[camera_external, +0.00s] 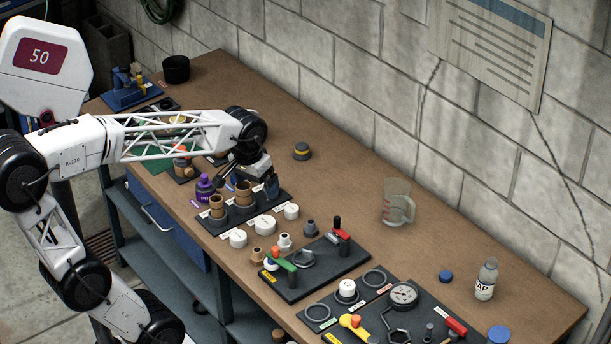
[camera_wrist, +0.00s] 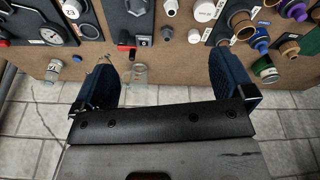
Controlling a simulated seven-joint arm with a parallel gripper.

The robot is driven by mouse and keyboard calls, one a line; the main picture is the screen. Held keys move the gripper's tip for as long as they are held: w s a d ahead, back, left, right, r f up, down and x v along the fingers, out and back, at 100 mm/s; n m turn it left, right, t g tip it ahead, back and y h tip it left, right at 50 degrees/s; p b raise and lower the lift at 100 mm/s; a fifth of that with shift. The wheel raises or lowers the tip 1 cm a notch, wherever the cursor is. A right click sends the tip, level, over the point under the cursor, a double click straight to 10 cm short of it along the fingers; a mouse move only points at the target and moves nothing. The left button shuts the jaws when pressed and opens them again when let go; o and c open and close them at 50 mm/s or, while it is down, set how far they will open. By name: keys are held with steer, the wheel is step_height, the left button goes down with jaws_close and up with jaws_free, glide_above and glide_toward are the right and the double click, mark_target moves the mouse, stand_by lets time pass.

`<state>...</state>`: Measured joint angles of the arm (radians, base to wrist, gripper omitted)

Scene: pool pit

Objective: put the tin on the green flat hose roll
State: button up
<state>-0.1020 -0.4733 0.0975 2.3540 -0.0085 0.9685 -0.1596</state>
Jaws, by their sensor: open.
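A small dark round tin with a yellow band (camera_external: 302,151) stands on the bench near the wall, behind and right of my gripper. A banded can at the right of the wrist view (camera_wrist: 268,71) seems to be the same tin. A flat green piece (camera_external: 157,165) shows at the bench's left, partly hidden by my arm; I cannot tell if it is the green flat hose roll. A green edge also shows at the right of the wrist view (camera_wrist: 313,42). My gripper (camera_external: 271,188) is above the middle of the bench, its blue fingers (camera_wrist: 165,75) apart and empty.
Fitting boards (camera_external: 318,268) fill the front. A clear jug (camera_external: 397,203) and a white bottle (camera_external: 486,279) stand near the wall. Bench is bare between tin and jug.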

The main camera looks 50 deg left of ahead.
steer(key=s+d+f+m, duration=0.3)
steer(key=s+d+f, duration=0.1)
steer(key=s, duration=0.5)
steer(key=shift+s+d, duration=0.15)
steer(key=shift+s, duration=0.2)
